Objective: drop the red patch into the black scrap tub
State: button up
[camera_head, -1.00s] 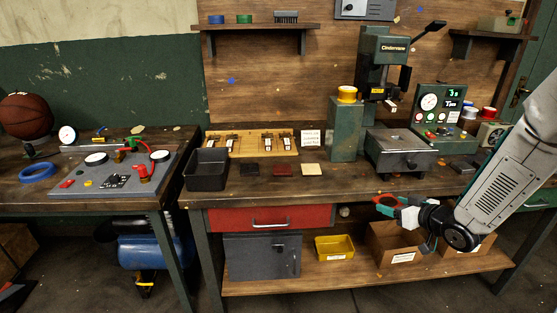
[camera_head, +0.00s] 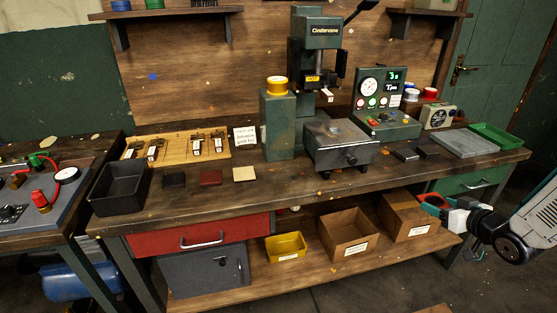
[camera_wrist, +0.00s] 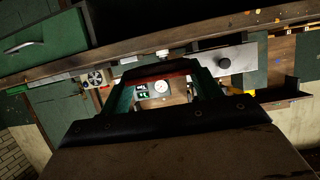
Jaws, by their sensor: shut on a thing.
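The black scrap tub (camera_head: 106,207) stands at the bench's left end, open at the top. My gripper (camera_head: 432,202) is low at the right, in front of the bench and far from the tub. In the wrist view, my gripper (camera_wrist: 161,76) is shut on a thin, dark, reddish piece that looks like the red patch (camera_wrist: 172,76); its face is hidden. A dark red square (camera_head: 211,178) also lies on the bench, between a black square (camera_head: 173,180) and a beige one (camera_head: 245,174).
A press (camera_head: 340,148) and a green gauge box (camera_head: 388,118) stand mid-bench, with a green tray (camera_head: 497,137) at the right end. Cardboard boxes (camera_head: 347,236) and a yellow bin (camera_head: 286,246) sit on the lower shelf. The floor in front is clear.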

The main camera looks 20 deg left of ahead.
aim_at(131, 190)
jog(key=u, duration=2.15)
jog(key=i, duration=1)
